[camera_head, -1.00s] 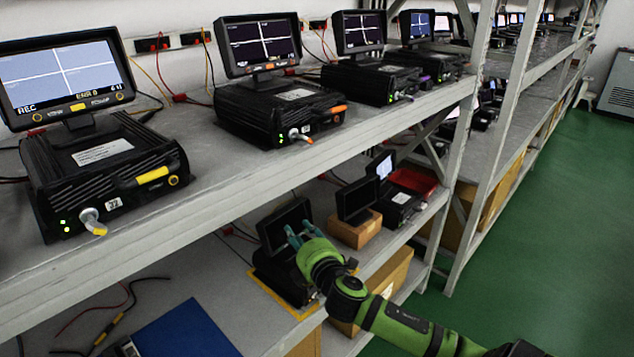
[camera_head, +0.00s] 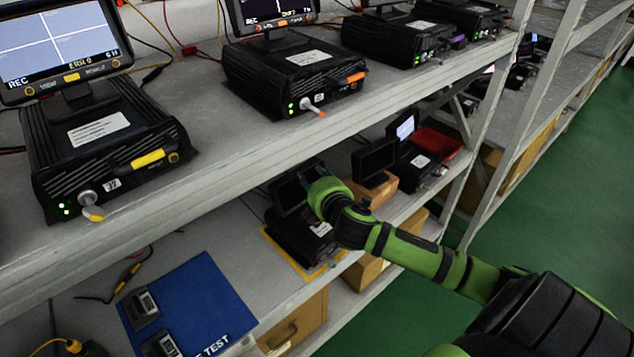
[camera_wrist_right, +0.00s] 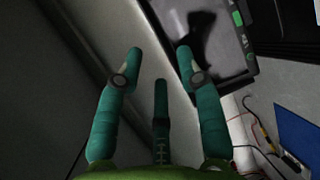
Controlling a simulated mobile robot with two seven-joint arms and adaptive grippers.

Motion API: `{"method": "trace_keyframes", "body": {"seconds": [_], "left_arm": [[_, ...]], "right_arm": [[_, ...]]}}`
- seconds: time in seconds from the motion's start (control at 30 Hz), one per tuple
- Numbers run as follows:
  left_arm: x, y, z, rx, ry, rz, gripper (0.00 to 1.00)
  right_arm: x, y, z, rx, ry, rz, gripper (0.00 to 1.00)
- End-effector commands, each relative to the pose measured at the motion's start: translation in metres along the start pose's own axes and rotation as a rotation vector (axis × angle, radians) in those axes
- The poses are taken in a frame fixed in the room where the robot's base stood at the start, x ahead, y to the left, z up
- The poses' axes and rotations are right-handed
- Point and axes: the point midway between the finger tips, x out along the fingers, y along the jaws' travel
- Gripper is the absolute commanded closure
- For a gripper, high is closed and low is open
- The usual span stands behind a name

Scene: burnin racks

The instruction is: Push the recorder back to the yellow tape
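The recorder (camera_head: 296,236) is a black box with a dark monitor (camera_head: 288,192) on top, on the lower shelf. Yellow tape (camera_head: 284,254) on the shelf shows along its left and front sides; my arm hides part of its right side, and the back tape is hidden. My right gripper (camera_head: 309,180) is at the monitor's right edge, above the box. In the right wrist view its teal fingers (camera_wrist_right: 159,52) are spread with nothing between them, and the monitor (camera_wrist_right: 212,45) is close beside the right finger. Contact cannot be told. My left gripper is out of view.
The upper shelf (camera_head: 225,165) with several recorders overhangs the lower one. A brown box with a small monitor (camera_head: 372,162) and a red tray (camera_head: 436,143) stand to the right. A blue mat (camera_head: 205,300) lies at the left. The green aisle floor (camera_head: 540,225) is clear.

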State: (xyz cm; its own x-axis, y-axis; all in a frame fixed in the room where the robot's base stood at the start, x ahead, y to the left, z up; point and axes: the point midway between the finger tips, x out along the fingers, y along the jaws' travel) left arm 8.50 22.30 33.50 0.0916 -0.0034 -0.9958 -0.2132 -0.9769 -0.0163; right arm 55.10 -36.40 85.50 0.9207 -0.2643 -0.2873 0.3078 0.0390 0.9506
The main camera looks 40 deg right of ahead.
Motion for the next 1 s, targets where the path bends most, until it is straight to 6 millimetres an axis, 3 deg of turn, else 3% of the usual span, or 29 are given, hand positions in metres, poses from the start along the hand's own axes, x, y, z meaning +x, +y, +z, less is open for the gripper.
{"method": "trace_keyframes", "body": {"seconds": [0.3,0.67,0.7,0.8,1.0], "left_arm": [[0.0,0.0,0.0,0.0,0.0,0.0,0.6],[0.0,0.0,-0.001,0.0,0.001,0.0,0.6],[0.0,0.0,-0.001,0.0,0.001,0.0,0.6],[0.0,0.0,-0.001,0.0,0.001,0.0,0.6],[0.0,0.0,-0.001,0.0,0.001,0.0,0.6]], "right_arm": [[0.04,0.001,0.0,-0.001,0.0,0.002,0.63],[0.045,0.0,0.0,-0.001,0.001,0.001,0.63],[0.045,0.0,0.0,-0.001,0.001,0.001,0.67],[0.045,0.0,0.0,-0.001,0.001,0.001,1.0],[0.045,0.0,0.0,-0.001,0.001,0.0,1.0]]}}
